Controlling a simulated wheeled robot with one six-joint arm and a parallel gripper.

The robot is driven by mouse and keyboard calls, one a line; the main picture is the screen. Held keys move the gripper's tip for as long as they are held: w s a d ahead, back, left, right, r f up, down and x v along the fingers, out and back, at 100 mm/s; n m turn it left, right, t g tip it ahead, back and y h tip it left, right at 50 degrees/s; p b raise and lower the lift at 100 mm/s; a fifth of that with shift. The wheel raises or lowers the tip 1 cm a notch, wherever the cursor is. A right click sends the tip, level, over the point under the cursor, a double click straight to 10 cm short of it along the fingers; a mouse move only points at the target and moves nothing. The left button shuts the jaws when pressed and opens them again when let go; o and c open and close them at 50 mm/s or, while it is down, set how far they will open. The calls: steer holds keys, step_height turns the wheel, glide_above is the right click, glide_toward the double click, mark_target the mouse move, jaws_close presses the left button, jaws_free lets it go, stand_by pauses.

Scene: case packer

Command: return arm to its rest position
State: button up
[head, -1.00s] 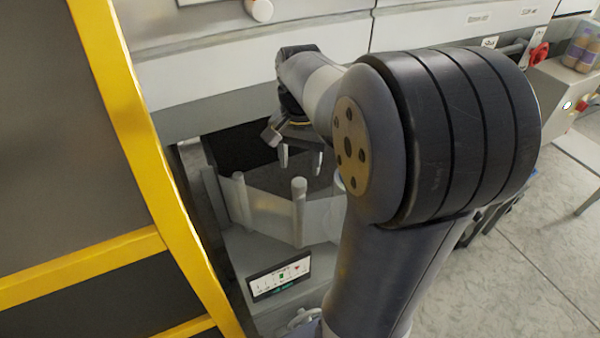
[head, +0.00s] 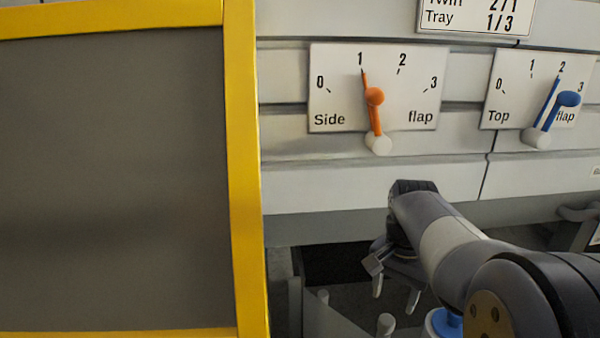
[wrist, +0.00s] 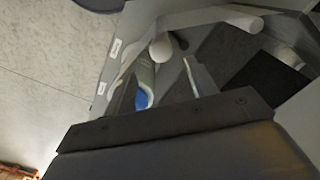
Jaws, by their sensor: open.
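My gripper (head: 395,292) is open with nothing between its fingers. In the head view it hangs at the lower middle, in front of the machine's pale front panel and above a dark opening (head: 345,265). My arm reaches in from the lower right. In the wrist view the two fingers of my gripper (wrist: 160,85) stand apart, with grey metal parts of the machine beyond them. The lower part of my arm is out of the head view.
A yellow-framed dark panel (head: 243,200) stands close on the left. Side flap (head: 330,95) and Top flap (head: 500,95) dials are on the machine front; the orange pointer (head: 371,100) is near 1, the blue pointer (head: 546,105) near 2. Grey posts (head: 386,325) rise below my gripper.

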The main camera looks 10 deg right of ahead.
mark_target(388, 319)
step_height(388, 319, down, 8)
steer(key=shift+a+r+b, duration=0.1)
steer(key=shift+r+b, duration=0.05)
steer(key=shift+b, duration=0.15)
steer(key=shift+a, duration=0.1)
steer(key=shift+w, duration=0.1)
steer(key=shift+d+r, duration=0.2)
steer(key=shift+r, duration=0.2)
step_height(388, 319, up, 10)
steer(key=p, duration=0.1)
step_height(388, 319, down, 11)
steer(key=shift+f+b, duration=0.1)
steer(key=shift+b, duration=0.45)
steer(key=shift+w+a+r+m, duration=0.1)
steer(key=shift+a+r+m, duration=0.05)
steer(key=shift+a+m, duration=0.3)
steer(key=shift+w+a+r+m, duration=0.1)
steer(key=shift+a+m, duration=0.35)
